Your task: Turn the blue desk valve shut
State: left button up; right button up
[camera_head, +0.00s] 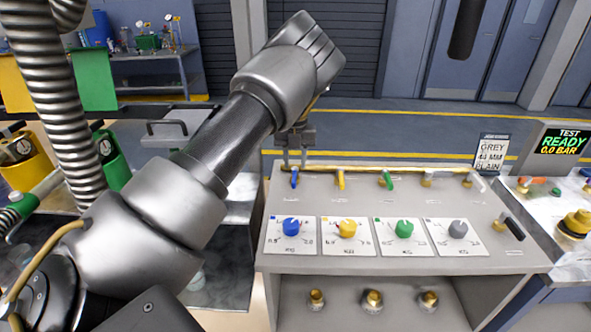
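The blue desk valve (294,178) is a small blue lever at the left end of the back row on the grey desk. Its lever looks nearly upright in the picture. My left gripper (295,163) hangs over the desk's back edge, pointing down, right at the blue valve. Its two fingers are apart, with a gap between them, and the blue lever shows just below and between the tips. I cannot tell whether they touch it. My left arm crosses the view from lower left. My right gripper is not in view.
The desk (330,205) also has a yellow valve (340,180), a green valve (386,180) and further valves in that row. A sign (490,153) and a test display (562,143) stand right.

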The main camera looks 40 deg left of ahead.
aim_at(294, 174)
pick_arm(q)
jog(key=f, duration=0.3)
jog(key=shift+s, duration=0.25)
jog(key=shift+w+f, duration=0.1)
jog(key=shift+f, duration=0.4)
jog(key=shift+c, duration=0.3)
grip_shut()
